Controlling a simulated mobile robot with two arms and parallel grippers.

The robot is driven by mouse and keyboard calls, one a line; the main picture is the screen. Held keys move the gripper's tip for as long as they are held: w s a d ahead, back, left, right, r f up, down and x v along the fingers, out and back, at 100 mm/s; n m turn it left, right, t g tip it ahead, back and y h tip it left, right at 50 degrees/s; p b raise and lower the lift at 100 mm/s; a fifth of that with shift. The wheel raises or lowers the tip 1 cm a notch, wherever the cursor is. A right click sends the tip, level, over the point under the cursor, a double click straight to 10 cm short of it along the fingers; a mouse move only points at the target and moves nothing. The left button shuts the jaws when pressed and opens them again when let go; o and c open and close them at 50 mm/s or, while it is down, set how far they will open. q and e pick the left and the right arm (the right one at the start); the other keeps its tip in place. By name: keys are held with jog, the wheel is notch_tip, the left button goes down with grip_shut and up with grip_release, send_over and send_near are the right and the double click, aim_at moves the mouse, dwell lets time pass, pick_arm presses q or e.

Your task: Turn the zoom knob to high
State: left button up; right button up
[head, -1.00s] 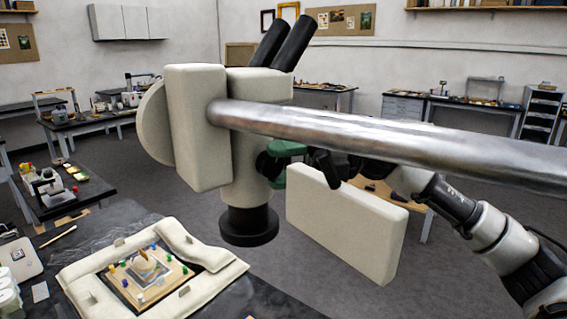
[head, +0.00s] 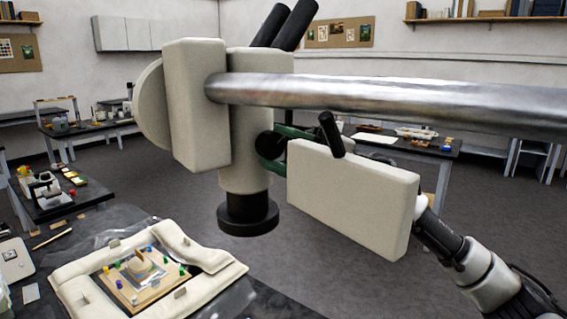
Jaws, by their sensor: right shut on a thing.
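The cream stereo microscope (head: 196,105) hangs over the bench on a thick metal bar (head: 400,98). The black zoom knob (head: 267,143) is on the right side of its body, above the black objective ring. My right gripper (head: 272,153) has green fingers, shut around the knob. Its wrist is hidden behind a cream box-like panel (head: 352,195), and my arm comes out at the panel's lower right. Any marking on the knob is too small to read. My left gripper is not in view.
A padded cream frame (head: 215,282) around a small board with coloured pegs (head: 150,275) lies on the dark bench below the microscope. A black rod (head: 331,134) stands at the panel's top edge. Open floor lies beyond, with other benches along the walls.

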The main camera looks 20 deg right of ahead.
jog(key=shift+m+t+y+b, duration=0.5)
jog(key=shift+m+y+b, duration=0.2)
jog(key=shift+y, duration=0.1)
jog(key=o, duration=0.9)
jog(key=shift+f, duration=0.15)
